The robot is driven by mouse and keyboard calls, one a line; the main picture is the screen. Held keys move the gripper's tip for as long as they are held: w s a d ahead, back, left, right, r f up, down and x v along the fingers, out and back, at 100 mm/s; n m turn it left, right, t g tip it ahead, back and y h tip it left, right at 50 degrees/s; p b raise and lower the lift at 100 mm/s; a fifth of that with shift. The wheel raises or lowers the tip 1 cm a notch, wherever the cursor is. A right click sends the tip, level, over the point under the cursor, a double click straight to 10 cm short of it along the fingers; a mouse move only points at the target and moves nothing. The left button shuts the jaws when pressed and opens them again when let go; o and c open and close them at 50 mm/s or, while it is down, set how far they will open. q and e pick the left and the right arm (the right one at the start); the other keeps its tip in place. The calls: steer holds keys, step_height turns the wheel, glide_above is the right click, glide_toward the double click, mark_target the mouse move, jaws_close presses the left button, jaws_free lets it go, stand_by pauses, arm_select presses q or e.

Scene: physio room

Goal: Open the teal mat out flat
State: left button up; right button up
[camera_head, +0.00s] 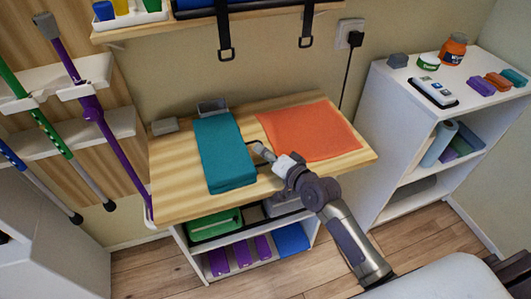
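The teal mat (224,150) lies folded in a thick long stack on the left half of the wooden table top. Its near end shows the thickness of the folds. My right gripper (251,153) is at the mat's right edge, with its dark fingers spread apart and pointing left toward the mat. I cannot tell whether a finger touches the mat, and nothing shows held between them. My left gripper is not in view.
A flat orange cloth (311,130) covers the table's right part. A grey block (165,126) and a grey box (212,106) sit at the back. A white shelf unit (387,108) stands right. Poles (88,104) lean left. Bare wood (180,183) shows left of the mat.

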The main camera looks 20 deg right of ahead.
jaws_close()
stand_by(0.4)
